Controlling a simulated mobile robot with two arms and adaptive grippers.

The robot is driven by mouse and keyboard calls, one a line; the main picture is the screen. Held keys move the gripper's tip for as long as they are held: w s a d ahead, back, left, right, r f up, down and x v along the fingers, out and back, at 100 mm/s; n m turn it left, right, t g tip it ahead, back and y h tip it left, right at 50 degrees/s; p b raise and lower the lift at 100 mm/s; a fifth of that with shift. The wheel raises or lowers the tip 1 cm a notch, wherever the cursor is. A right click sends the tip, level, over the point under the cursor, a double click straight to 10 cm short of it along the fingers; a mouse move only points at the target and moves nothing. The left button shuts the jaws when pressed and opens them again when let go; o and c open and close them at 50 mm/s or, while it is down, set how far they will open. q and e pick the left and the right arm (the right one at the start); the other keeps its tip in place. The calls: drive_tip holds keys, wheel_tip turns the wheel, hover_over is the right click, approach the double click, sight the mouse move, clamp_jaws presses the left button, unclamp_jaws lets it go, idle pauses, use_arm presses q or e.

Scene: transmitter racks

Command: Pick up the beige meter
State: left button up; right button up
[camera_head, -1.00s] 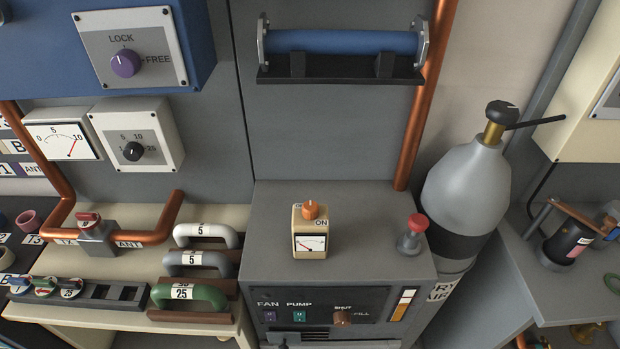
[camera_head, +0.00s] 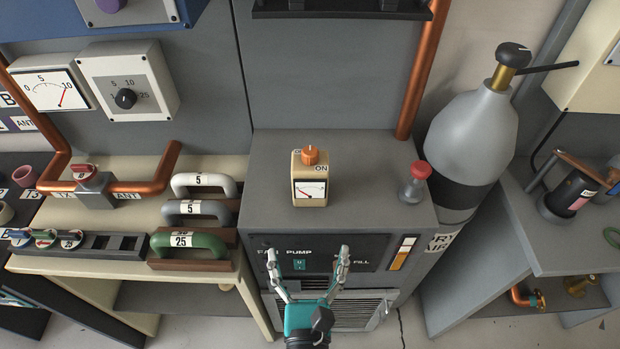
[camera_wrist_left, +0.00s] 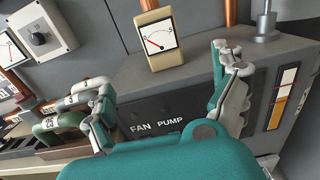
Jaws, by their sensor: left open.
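The beige meter (camera_head: 310,179) stands upright on top of the grey cabinet (camera_head: 265,165). It has an orange knob on top and a white dial on its front. In the left wrist view the beige meter (camera_wrist_left: 159,41) shows beyond and above the gap between my fingers. My left gripper (camera_head: 308,252) is open and empty in front of the cabinet's front panel, below and nearer than the meter, not touching it. Its two spread fingers also show in the left wrist view (camera_wrist_left: 168,85). My right gripper is not in view.
A red-topped grey plunger (camera_head: 414,183) stands right of the meter on the same top. A grey gas cylinder (camera_head: 468,140) stands further right. Left are green, grey and white handles (camera_head: 190,243) and a copper pipe (camera_head: 140,185). The cabinet top around the meter is clear.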

sight(310, 191)
use_arm(q)
drive_tip(key=w+p, duration=0.4)
drive_tip(key=w, duration=0.7)
drive_tip(key=shift+w+r+p, duration=0.1)
drive_tip(key=shift+w+p, duration=0.3)
drive_tip(key=shift+w+d+r+p, duration=0.1)
drive_tip(key=shift+w+r+p, duration=0.1)
drive_tip(key=shift+w+p, duration=0.3)
drive_tip(key=w+p, duration=0.1)
drive_tip(key=w, duration=0.2)
drive_tip(key=shift+w+d+p, duration=0.1)
drive_tip(key=shift+w+p, duration=0.25)
drive_tip(key=shift+w, duration=0.35)
drive_tip(key=shift+w+f, duration=0.1)
drive_tip(key=shift+c, duration=1.3)
drive_tip(key=c, duration=1.3)
drive_tip(key=shift+c, duration=0.4)
drive_tip(key=shift+r, duration=1.55)
drive_tip(key=s+r+b, duration=0.2)
drive_tip(key=s+b, duration=0.4)
drive_tip(key=s, duration=1)
